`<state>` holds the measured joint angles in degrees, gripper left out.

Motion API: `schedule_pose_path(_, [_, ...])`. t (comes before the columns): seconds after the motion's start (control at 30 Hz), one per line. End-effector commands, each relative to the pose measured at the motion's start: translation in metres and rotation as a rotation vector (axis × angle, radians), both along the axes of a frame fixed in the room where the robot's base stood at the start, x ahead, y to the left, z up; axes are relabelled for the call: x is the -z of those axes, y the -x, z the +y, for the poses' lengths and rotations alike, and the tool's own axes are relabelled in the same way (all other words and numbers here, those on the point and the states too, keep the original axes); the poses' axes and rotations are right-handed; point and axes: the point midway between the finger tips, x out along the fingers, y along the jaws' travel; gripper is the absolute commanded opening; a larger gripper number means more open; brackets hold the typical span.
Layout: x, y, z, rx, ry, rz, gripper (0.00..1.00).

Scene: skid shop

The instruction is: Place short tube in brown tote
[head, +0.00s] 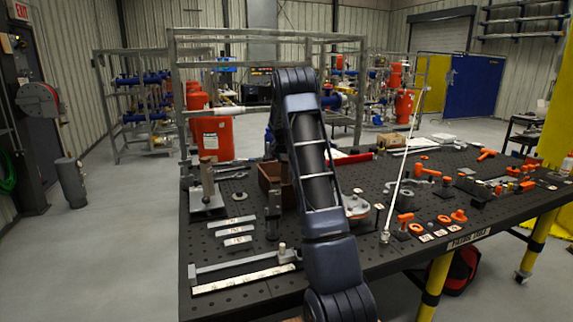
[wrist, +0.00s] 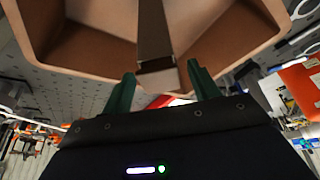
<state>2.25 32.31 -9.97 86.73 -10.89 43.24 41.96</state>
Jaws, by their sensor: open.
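The brown tote (wrist: 60,35) fills the top of the wrist view, its open inside facing the camera. In the head view the tote (head: 268,174) stands on the black table, partly hidden behind my arm. A grey-brown square-section piece, which looks like the short tube (wrist: 154,35), runs over the tote's interior, its near end overlapping the near rim. I cannot tell whether it rests on the tote. My gripper (wrist: 162,76) has its two green fingers apart, one on each side of the tube's near end, with gaps visible. The gripper is hidden in the head view.
The black perforated table (head: 230,275) carries several flat labelled plates (head: 238,230) and a long angle bar (head: 240,265) at front left. An upright post on a base (head: 207,190) stands left of the tote. Orange fittings (head: 427,172) and a slanted white rod (head: 405,165) occupy the right.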

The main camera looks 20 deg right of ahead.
Motion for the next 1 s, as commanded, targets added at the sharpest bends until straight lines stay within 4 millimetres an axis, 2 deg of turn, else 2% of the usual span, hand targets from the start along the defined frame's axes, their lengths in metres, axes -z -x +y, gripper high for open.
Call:
schedule_pose_path(0.2, [-0.042, 0.012, 0.013, -0.002, 0.000, -0.002, 0.60])
schedule_pose_path(0.4, [-0.072, 0.021, 0.021, -0.001, -0.001, -0.002, 0.60])
schedule_pose_path(0.73, [-0.096, 0.034, 0.029, -0.009, -0.004, 0.000, 0.60])
schedule_pose_path(0.87, [-0.116, 0.060, 0.037, -0.040, -0.016, 0.000, 0.60])
schedule_pose_path(1.0, [-0.142, 0.104, 0.051, -0.098, -0.033, 0.001, 0.60])
